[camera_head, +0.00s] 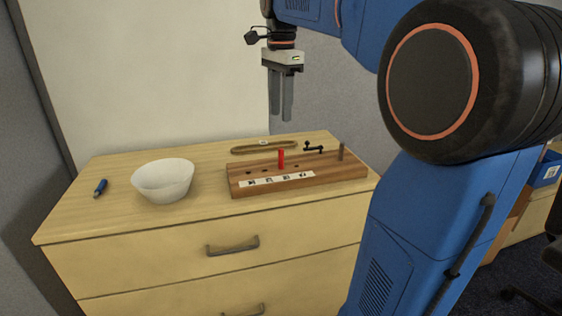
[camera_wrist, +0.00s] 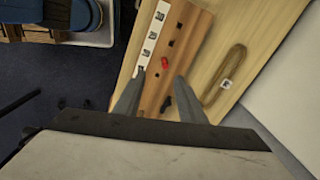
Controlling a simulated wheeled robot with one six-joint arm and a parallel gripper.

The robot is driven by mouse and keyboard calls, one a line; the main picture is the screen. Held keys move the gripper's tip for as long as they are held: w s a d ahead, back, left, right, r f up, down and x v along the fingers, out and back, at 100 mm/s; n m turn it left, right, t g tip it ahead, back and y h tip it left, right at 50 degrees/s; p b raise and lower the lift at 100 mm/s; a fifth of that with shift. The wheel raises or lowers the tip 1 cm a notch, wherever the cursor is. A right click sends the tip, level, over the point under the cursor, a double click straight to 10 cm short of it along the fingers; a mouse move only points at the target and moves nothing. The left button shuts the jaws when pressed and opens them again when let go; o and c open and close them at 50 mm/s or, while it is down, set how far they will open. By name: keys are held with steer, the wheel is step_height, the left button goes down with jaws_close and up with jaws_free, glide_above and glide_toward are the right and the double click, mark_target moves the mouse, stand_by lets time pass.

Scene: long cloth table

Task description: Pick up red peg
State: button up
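The red peg (camera_head: 281,158) stands upright in a wooden board (camera_head: 340,178) on top of the dresser. It also shows in the wrist view as a small red shape (camera_wrist: 165,63) on the board, just beyond my fingertips and nearer the right one. My gripper (camera_head: 281,118) hangs pointing down above the board, over the peg and apart from it. In the wrist view its two fingers (camera_wrist: 156,77) are spread with nothing between them. The board has several holes, a white label strip (camera_head: 277,182) and a dark peg (camera_head: 341,151) at its right end.
A white bowl (camera_head: 163,181) stands left of the board, and a blue-handled tool (camera_head: 100,188) lies farther left. Behind the board are a tan looped strap (camera_head: 264,147) and a small black object (camera_head: 314,147). A wall rises behind the dresser top (camera_head: 120,162). The front left of the top is clear.

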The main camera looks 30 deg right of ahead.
steer(key=w+m, duration=0.1)
glide_above(281, 168)
step_height(281, 168, down, 11)
steer(key=shift+w+d+f, duration=0.15)
steer(key=shift+f, duration=0.05)
steer(key=shift+w+d+f, duration=0.1)
steer(key=shift+w+f, duration=0.05)
steer(key=shift+f, duration=1.15)
steer(key=shift+w+f, duration=0.1)
steer(key=shift+f, duration=1.2)
jaws_close()
